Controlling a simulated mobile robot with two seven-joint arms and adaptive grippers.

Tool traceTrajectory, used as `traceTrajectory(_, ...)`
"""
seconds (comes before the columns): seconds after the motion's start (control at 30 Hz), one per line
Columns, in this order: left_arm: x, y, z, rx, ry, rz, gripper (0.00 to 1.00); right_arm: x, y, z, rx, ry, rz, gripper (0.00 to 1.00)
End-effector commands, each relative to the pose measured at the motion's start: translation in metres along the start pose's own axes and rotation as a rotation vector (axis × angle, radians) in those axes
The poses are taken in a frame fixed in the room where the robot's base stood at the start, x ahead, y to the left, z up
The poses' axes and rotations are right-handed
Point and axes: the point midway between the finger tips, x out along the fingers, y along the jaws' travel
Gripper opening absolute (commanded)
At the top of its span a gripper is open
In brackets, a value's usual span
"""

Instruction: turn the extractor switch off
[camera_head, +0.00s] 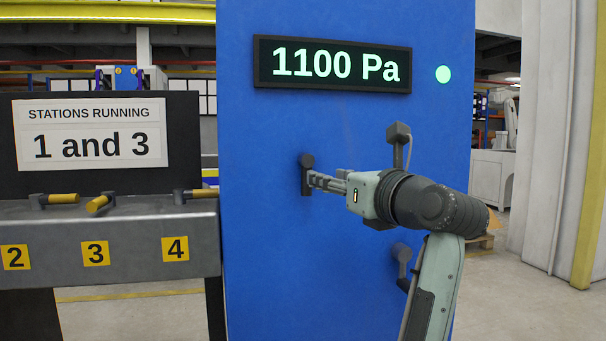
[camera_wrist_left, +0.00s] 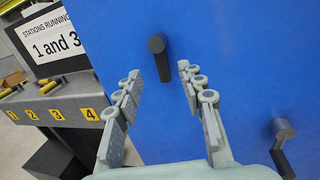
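A tall blue cabinet (camera_head: 265,250) carries a display (camera_head: 333,65) reading 1100 Pa and a lit green lamp (camera_head: 443,74). An upper dark lever (camera_head: 306,160) on its face hangs downward; it also shows in the left wrist view (camera_wrist_left: 157,44). A lower dark lever (camera_head: 402,254) sits to the right and also hangs down (camera_wrist_left: 284,130). Neither lever has a visible label. My left gripper (camera_head: 314,180) is at the upper lever. In the left wrist view its fingers (camera_wrist_left: 158,75) are spread, with the lever seen between their tips; contact cannot be told. My right gripper is not in view.
A grey station bench (camera_head: 120,225) stands left of the cabinet with yellow-handled levers (camera_head: 62,198) and plates 2, 3 and 4. Above it a sign (camera_head: 92,133) reads "Stations running 1 and 3". Floor (camera_head: 530,300) is open right of the cabinet.

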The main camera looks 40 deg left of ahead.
Motion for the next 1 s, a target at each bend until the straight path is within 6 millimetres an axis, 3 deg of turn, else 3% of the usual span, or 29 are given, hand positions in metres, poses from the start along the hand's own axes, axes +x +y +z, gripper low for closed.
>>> traceTrajectory(0.17,0.015,0.000,0.000,-0.006,0.010,-0.001,0.39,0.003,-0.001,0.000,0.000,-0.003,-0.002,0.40)
traceTrajectory(0.53,0.069,0.000,0.000,-0.005,0.007,-0.002,0.39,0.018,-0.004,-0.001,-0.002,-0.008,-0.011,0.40)
traceTrajectory(0.9,0.077,0.000,-0.001,-0.007,0.009,-0.003,0.39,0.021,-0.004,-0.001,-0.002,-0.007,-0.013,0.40)
traceTrajectory(1.0,0.077,0.000,-0.001,-0.007,0.009,-0.003,0.29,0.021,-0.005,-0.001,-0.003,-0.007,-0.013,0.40)
